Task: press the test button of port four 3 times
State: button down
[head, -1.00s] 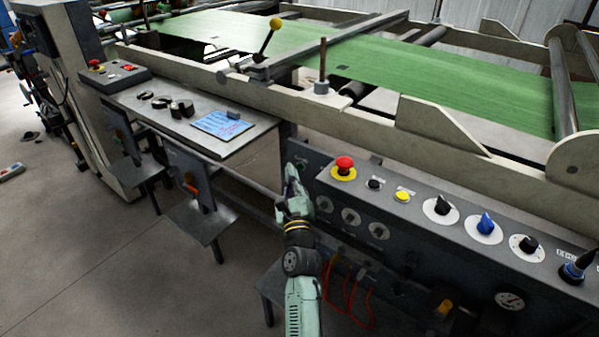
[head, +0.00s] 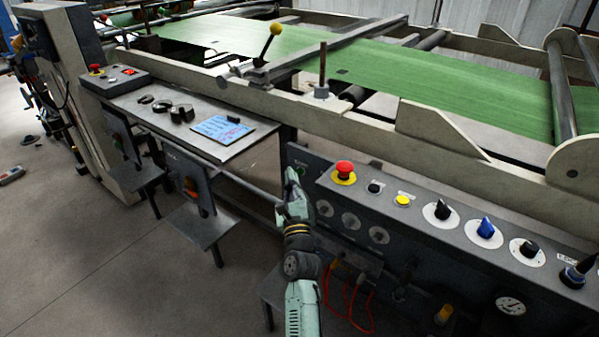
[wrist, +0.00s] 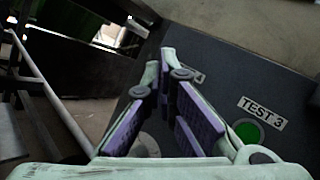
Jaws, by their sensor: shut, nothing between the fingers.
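My gripper (head: 292,178) is shut and empty, in front of the dark panel left of the red emergency stop. In the wrist view its fingertips (wrist: 167,57) meet close to the panel; I cannot tell whether they touch it. A green button (wrist: 248,132) with a "TEST 3" label (wrist: 262,113) is to the right of the fingers. Another label (wrist: 196,76) is partly hidden behind the fingertips and cannot be read. Any button below it is hidden, so port four's test button is not identifiable. A green spot (head: 301,172) shows beside the fingertips in the head view.
The emergency stop (head: 344,170), yellow button (head: 402,201) and blue knob (head: 486,227) are on the console right of my gripper. Red cables (head: 358,300) hang below. A grey table (head: 255,140) with a blue-white sheet (head: 222,129) is at left. A pale beam (head: 370,127) runs behind.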

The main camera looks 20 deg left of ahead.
dwell(0.4)
jog(key=shift+w+d, duration=0.15)
jog(key=shift+w, duration=0.25)
jog(key=shift+w+d+b, duration=0.15)
jog(key=shift+w+b, duration=0.25)
jog(key=shift+b, duration=0.05)
dwell(0.5)
jog(key=shift+s, duration=0.15)
jog(key=shift+s+a+p, duration=0.25)
jog(key=shift+s+p, duration=0.4)
jog(key=shift+s, duration=0.05)
jog(key=shift+s+a+p, duration=0.3)
jog(key=shift+s+p, duration=0.25)
jog(key=shift+s, duration=0.25)
jog(key=shift+s+a+p, duration=0.25)
jog(key=shift+s+p, duration=0.25)
jog(key=shift+s, duration=0.25)
jog(key=shift+s+a+p, duration=0.3)
jog(key=shift+s+p, duration=0.25)
jog(key=shift+s, duration=0.25)
